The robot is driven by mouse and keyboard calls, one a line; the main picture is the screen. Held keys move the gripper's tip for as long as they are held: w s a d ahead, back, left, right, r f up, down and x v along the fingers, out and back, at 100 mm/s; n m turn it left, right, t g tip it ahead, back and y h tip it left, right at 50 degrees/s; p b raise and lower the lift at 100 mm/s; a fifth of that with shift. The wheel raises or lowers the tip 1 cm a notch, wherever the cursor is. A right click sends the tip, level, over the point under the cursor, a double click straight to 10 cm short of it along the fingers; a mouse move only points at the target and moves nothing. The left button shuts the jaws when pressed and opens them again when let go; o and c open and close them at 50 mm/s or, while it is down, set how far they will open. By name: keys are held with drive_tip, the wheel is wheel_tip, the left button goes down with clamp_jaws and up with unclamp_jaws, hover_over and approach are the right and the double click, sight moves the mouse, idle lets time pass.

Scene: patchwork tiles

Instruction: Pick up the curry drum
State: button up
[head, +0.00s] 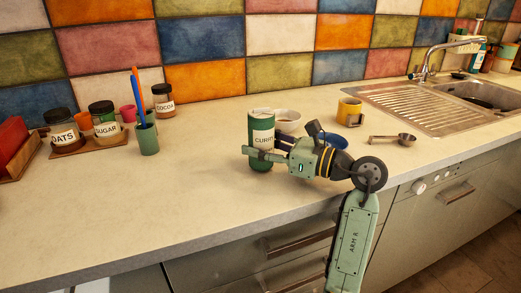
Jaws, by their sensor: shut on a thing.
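The curry drum (262,122) is a green cylinder with a white label, partly readable as "CURR". It stands upright in the middle of the counter, at or very near its surface. My gripper (264,151) reaches in from the right and is shut on the drum at about its lower middle. One finger shows across the front of the drum. The finger behind it and part of the label are hidden.
A white bowl (288,117) is close behind the drum, and a blue dish (338,140) is partly behind my arm. A yellow mug (349,111) and metal scoop (394,139) lie right. A green cup (147,138) stands left. The front counter is clear.

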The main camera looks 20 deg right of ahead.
wheel_tip(320, 180, up, 2)
drive_tip(key=shift+r+b, duration=0.1)
drive_tip(key=shift+b, duration=0.25)
drive_tip(key=s+a+b, duration=0.2)
drive_tip(key=s, duration=0.5)
drive_tip(key=s+a+r+b, duration=0.1)
drive_tip(key=s+a, duration=0.2)
drive_tip(key=s, duration=0.5)
drive_tip(key=shift+a+r+b, duration=0.25)
drive_tip(key=shift+r+b, duration=0.05)
drive_tip(key=shift+b, duration=0.1)
